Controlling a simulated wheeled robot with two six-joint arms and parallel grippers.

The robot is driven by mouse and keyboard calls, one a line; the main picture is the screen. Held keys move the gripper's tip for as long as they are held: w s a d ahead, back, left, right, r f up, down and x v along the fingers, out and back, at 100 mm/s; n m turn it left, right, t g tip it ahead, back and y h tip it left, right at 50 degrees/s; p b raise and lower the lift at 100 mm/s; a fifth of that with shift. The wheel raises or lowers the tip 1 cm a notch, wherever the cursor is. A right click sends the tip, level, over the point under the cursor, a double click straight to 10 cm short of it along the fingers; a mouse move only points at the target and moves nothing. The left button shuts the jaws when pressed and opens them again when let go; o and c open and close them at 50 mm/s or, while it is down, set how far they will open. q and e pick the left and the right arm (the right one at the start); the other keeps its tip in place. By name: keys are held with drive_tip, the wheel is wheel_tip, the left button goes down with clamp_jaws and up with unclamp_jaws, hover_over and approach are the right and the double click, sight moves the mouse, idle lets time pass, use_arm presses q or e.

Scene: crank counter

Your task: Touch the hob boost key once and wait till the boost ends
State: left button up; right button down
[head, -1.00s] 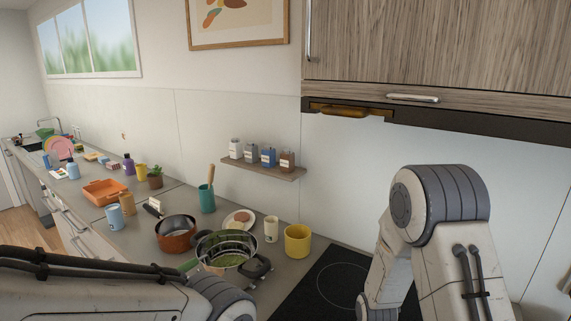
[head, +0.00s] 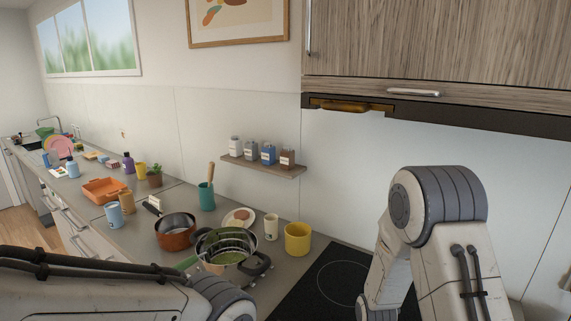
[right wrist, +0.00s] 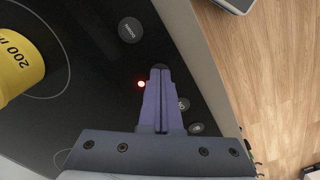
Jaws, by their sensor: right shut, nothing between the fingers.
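The black glass hob (head: 322,285) lies at the lower middle of the head view, partly hidden by my right arm. The right wrist view shows its key strip, with a large round key (right wrist: 130,31) whose label is upside down and hard to read. A red light (right wrist: 141,84) glows beside my fingers. My right gripper (right wrist: 160,70) is shut and empty over the strip, its tips at a dark round spot; I cannot tell whether they touch it. Two smaller round keys (right wrist: 196,128) show partly beside the fingers. My left gripper is not in view.
A yellow container (right wrist: 18,55) marked "200" stands by a hob ring in the right wrist view. The counter's edge (right wrist: 205,70) runs beside the keys, with wood floor beyond. In the head view, a yellow mug (head: 298,239) and an orange-brown pot (head: 175,238) stand left of the hob.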

drive_tip(key=shift+r, duration=0.15)
wheel_tip(320, 180, up, 5)
drive_tip(key=p, duration=0.4)
drive_tip(key=shift+s+a+r+p, duration=0.1)
drive_tip(key=shift+s+r+p, duration=0.1)
drive_tip(key=shift+p, duration=0.25)
drive_tip(key=s+a+r+p, duration=0.2)
drive_tip(key=s+r+p, duration=0.1)
drive_tip(key=r+p, duration=0.1)
drive_tip(key=shift+s+a+r, duration=0.3)
drive_tip(key=shift+s+r, duration=0.1)
drive_tip(key=shift+r, duration=0.3)
